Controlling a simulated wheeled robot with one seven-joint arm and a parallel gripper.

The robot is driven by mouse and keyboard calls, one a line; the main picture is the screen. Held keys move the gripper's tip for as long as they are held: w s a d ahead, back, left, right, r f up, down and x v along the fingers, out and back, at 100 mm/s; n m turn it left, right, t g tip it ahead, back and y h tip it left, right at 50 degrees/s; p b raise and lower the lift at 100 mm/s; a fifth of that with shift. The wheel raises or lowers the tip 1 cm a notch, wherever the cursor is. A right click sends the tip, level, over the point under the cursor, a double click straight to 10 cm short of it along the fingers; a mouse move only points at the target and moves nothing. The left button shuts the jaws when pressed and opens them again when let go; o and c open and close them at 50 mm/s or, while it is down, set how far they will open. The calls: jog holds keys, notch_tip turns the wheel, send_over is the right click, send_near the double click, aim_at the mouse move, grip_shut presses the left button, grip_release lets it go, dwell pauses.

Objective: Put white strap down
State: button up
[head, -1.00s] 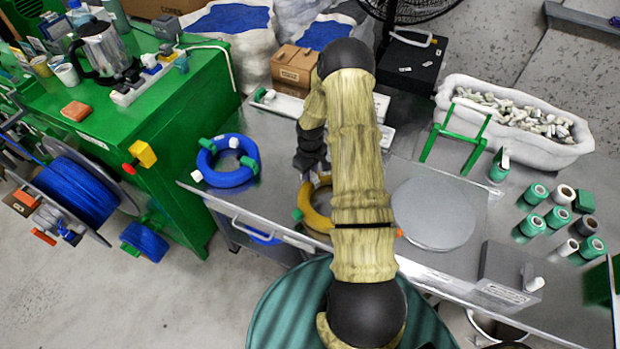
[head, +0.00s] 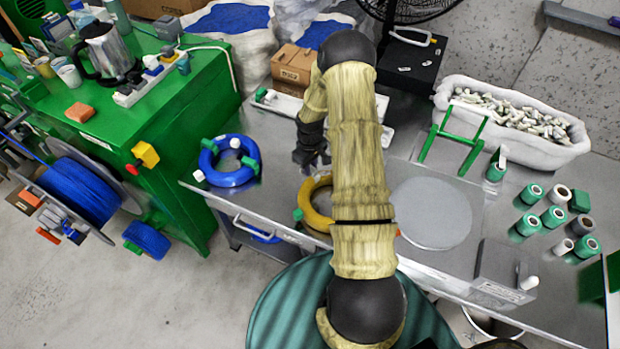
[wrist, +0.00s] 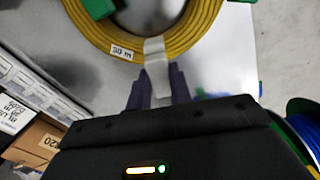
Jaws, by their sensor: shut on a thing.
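The yellow cable coil (head: 311,196) lies on the metal table, partly behind my arm in the head view; it also shows in the wrist view (wrist: 91,38), with a "30 m" label and green ties. The white strap (wrist: 156,60) wraps over the coil's edge, and its tail runs between my gripper's two dark fingers (wrist: 158,90). My gripper is shut on this strap, just outside the coil. In the head view my gripper (head: 311,160) is at the coil's far edge, and the strap is too small to make out there.
A blue cable coil (head: 229,178) with green and white ties lies to the left. A round grey disc (head: 431,213) lies to the right of my arm. Green and white rolls (head: 530,224) stand further right. Boxes (head: 292,62) stand behind. Bare table separates the two coils.

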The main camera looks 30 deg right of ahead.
jog(key=shift+r, duration=0.35)
jog(key=shift+a+r+p, duration=0.25)
jog(key=shift+a+p, duration=0.1)
jog(key=shift+p, duration=0.05)
jog(key=s+a+r+m+p, duration=0.4)
jog(key=a+r+p, duration=0.7)
jog(key=a, duration=0.3)
jog(key=shift+s+a+r+p, duration=0.2)
jog(key=shift+a+r+p, duration=0.15)
jog(key=shift+r, duration=0.4)
